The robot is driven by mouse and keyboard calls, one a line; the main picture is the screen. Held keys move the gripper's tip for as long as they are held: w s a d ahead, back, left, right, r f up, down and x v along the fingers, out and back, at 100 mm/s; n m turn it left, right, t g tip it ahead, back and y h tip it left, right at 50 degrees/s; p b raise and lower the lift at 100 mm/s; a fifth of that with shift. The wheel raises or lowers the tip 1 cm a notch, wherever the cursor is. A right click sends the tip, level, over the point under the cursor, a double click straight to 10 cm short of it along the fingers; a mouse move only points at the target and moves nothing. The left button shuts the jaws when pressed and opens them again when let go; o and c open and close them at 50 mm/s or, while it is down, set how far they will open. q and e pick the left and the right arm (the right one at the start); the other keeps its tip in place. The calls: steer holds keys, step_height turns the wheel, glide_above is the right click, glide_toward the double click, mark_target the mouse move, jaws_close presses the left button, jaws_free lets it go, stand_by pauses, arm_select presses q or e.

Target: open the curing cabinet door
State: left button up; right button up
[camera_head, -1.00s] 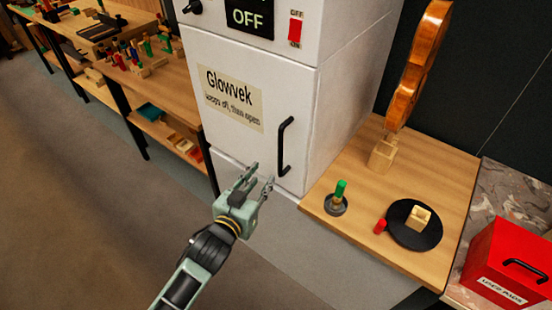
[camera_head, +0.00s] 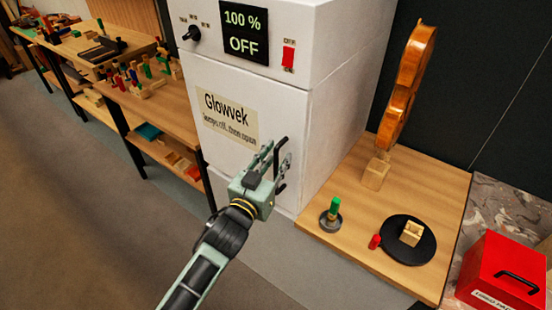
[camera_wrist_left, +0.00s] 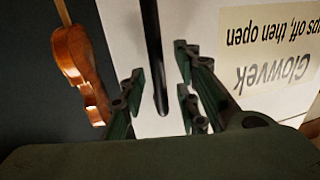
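The white curing cabinet (camera_head: 330,60) stands in the middle of the head view, and its door (camera_head: 280,105) is shut. The door carries a cream "Glowvek" label (camera_head: 230,115) and a black vertical bar handle (camera_head: 280,184). The display (camera_head: 244,32) reads "100 %" and "OFF". My left gripper (camera_head: 277,157) is open at the handle. In the left wrist view the handle (camera_wrist_left: 152,50) runs between the spread fingers (camera_wrist_left: 158,85), with gaps showing on both sides. My right gripper is in neither view.
A wooden side bench (camera_head: 330,238) right of the cabinet holds a violin body (camera_head: 405,85), a black disc (camera_head: 395,250) and small bottles. A red box (camera_head: 500,270) sits farther right. Workbenches (camera_head: 165,105) stand at left. The floor in front is clear.

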arm_select(q)
jaws_close()
stand_by(0.6)
